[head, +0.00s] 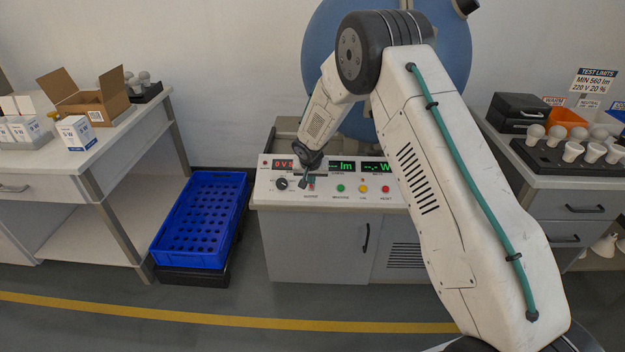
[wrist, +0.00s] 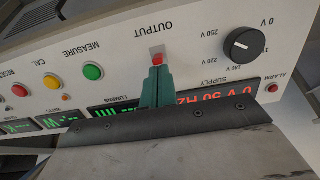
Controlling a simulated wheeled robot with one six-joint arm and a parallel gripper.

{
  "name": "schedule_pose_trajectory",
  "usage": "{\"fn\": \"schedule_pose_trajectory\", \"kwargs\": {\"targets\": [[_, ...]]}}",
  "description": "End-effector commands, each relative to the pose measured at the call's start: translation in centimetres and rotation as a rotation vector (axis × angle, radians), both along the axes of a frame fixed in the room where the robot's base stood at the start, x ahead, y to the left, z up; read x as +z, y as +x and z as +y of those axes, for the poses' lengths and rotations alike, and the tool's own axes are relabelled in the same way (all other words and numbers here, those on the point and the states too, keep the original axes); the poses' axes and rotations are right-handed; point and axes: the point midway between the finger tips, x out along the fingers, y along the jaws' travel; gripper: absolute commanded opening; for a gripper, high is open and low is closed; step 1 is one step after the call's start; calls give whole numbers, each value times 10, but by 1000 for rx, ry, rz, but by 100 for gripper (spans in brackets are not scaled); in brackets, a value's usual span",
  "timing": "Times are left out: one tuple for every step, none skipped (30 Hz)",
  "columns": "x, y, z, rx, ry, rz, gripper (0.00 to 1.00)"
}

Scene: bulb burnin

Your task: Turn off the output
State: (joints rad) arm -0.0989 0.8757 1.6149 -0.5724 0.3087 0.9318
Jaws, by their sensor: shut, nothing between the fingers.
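The output switch (wrist: 157,58) is a small red rocker in a pale plate under the OUTPUT label, upside down in the wrist view. In the head view the switch (head: 311,186) shows as a small red spot on the console front. My gripper (wrist: 157,70) has its green fingers together, with nothing held. The fingertips are right at the switch and cover its near edge; I cannot tell whether they touch it. In the head view my gripper (head: 303,183) points down at the panel. The supply display (wrist: 217,92) is lit red and reads 0 V 50 Hz.
Beside the switch are a black voltage knob (wrist: 244,44), a green MEASURE button (wrist: 93,71), a yellow button (wrist: 52,81) and a red button (wrist: 20,90). A blue crate (head: 200,215) stands left of the console (head: 310,245). Benches flank it.

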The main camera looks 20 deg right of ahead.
Motion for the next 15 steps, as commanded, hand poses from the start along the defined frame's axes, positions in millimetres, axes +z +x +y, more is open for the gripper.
{"fn": "schedule_pose_trajectory", "kwargs": {"targets": [[-1, 0, 2, 2, 0, 0, 0], [-1, 0, 2, 1, 0, 0, 0], [0, 0, 2, 1, 0, 0, 0], [0, 0, 2, 1, 0, 0, 0], [0, 0, 2, 1, 0, 0, 0], [0, 0, 3, 2, 0, 0, 0], [0, 0, 3, 3, 0, 0, 0], [0, 0, 4, 3, 0, 0, 0], [0, -1, 4, 4, 1, 0, 0], [0, -1, 4, 4, 1, 0, 0], [0, -2, 4, 3, 0, 0, 0], [1, -3, 5, 2, 0, 0, 0], [1, -4, 5, 2, 0, 0, 0], [2, -5, 5, 3, -1, -1, 0], [2, -7, 5, 3, -1, -1, 0]]}}
